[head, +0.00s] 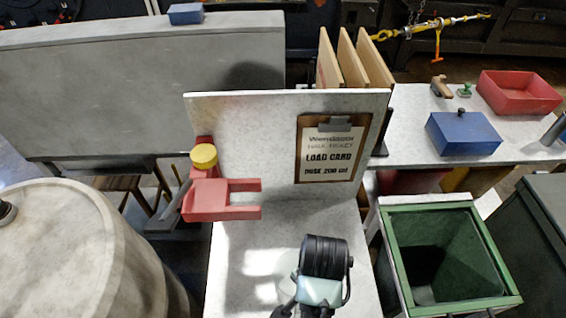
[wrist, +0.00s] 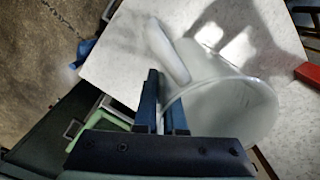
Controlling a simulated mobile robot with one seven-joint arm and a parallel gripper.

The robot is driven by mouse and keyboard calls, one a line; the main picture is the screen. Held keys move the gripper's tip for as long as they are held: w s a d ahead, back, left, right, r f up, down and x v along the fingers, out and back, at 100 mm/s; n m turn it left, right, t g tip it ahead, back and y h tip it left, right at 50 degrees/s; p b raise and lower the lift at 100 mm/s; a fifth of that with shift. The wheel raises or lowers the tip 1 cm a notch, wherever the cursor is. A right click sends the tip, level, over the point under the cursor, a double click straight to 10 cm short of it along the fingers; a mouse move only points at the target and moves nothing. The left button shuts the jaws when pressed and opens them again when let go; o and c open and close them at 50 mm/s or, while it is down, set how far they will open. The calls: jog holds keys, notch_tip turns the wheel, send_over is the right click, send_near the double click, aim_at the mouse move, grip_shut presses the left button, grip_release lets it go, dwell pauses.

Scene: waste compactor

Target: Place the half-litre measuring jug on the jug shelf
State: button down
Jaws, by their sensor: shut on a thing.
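The measuring jug (wrist: 232,112) is a clear, whitish vessel, its round mouth toward the camera in the wrist view. A pale bar (wrist: 165,52) at its side looks like its handle. My gripper (wrist: 160,88) is shut on the jug at its left side; the exact contact is hard to see. In the head view my gripper (head: 318,292) is over the front of the pale worktop (head: 235,255), and the jug (head: 287,264) shows only faintly beside it. I cannot tell for sure which surface is the jug shelf.
A red forked bracket (head: 225,200) with a yellow knob (head: 204,156) stands left on the worktop. A backboard carries a load card (head: 328,155). A green open bin (head: 395,262) is at right, a grey drum (head: 80,250) at left. The right bench holds a red tray (head: 520,92) and blue box (head: 462,135).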

aim_at(291, 292)
jog(key=a+n, duration=0.1)
jog(key=n, duration=0.1)
jog(key=w+a+n, duration=0.1)
jog(key=n, duration=0.1)
jog(key=a+n, duration=0.1)
jog(key=n, duration=0.1)
jog(key=shift+w+a+r, duration=0.25)
jog(key=shift+w+r, duration=0.05)
jog(key=shift+r, duration=0.1)
jog(key=n, duration=0.1)
jog(key=a+n, duration=0.1)
jog(key=n, duration=0.2)
jog(key=shift+w+a+r, duration=0.2)
jog(key=shift+w+a, duration=0.15)
jog(key=shift+a, duration=0.05)
